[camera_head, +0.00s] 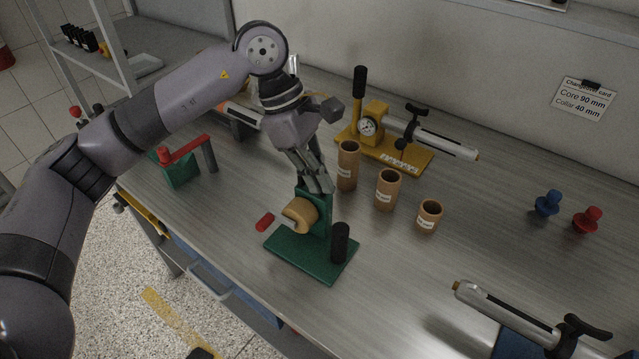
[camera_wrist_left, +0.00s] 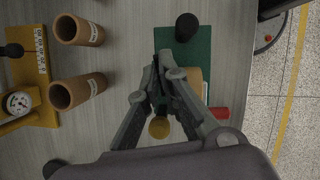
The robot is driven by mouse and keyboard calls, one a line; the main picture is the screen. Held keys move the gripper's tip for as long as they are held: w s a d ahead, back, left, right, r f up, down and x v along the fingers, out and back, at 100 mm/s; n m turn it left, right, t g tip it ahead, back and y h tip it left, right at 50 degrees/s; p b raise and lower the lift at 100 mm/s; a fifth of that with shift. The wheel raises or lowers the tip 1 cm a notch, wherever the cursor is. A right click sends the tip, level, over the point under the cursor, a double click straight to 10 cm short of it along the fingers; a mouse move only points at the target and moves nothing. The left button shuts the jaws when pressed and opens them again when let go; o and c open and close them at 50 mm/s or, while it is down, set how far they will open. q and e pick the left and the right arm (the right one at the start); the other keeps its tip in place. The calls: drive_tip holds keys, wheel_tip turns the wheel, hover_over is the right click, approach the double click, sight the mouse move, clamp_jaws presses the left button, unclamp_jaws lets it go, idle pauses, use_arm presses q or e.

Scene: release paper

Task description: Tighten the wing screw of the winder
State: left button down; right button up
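The winder in the head view has a green base (camera_head: 291,258), a green upright, a tan roll (camera_head: 300,213) and a black knob (camera_head: 340,243). My left gripper (camera_head: 322,188) points down at the top of the upright. Its fingers cover that spot, and I cannot make out the wing screw. In the left wrist view the fingertips (camera_wrist_left: 164,62) come close together over the green base (camera_wrist_left: 166,38), beside the roll (camera_wrist_left: 195,82). Whether they pinch something is hidden. A round yellowish piece (camera_wrist_left: 159,128) shows between the fingers. My right gripper is not in view.
Several brown tubes stand right of the winder, the nearest one (camera_head: 348,165) close to my gripper. Behind them is a yellow gauge device (camera_head: 400,153). Blue (camera_head: 547,204) and red (camera_head: 587,220) knobs stand right.

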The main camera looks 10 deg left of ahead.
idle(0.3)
use_arm(q)
drive_tip(key=c, duration=1.8)
unclamp_jaws()
drive_tip(key=shift+r, duration=0.15)
drive_tip(key=v, duration=1.1)
drive_tip(key=shift+w+a+r, duration=0.15)
drive_tip(key=shift+a+r, duration=0.05)
drive_tip(key=shift+r, duration=0.15)
drive_tip(key=shift+r, duration=0.1)
